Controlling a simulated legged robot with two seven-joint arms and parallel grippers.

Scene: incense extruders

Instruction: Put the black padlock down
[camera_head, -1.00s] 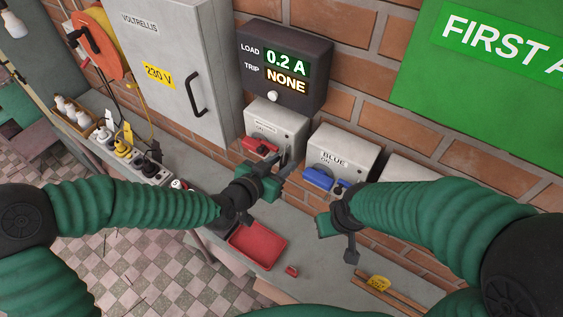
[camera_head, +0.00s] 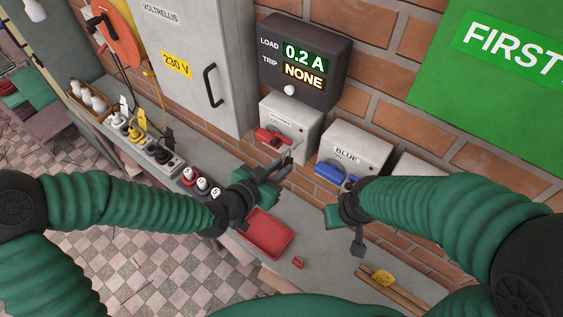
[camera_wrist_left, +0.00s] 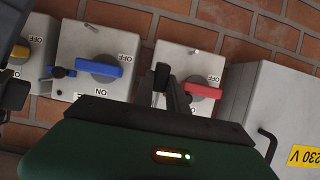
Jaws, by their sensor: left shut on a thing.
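My left gripper (camera_head: 278,178) reaches up close to the front of the grey switch box with the red handle (camera_head: 272,138). It is shut on a small dark thing. In the left wrist view a black block (camera_wrist_left: 160,76), which looks like the black padlock, shows at the fingers, just left of the red handle (camera_wrist_left: 203,90). Its shackle is not clear, and I cannot tell whether it touches the box. My right gripper (camera_head: 345,222) hangs above the bench below the blue-handled box; its jaw opening is not clear.
A red tray (camera_head: 268,236) lies on the grey bench, with a small red object (camera_head: 298,262) beside it. A yellow item (camera_head: 384,278) lies at the right near wooden sticks. Several bulbs and plugs line the left. The blue handle (camera_head: 335,174) has a dark item beside it.

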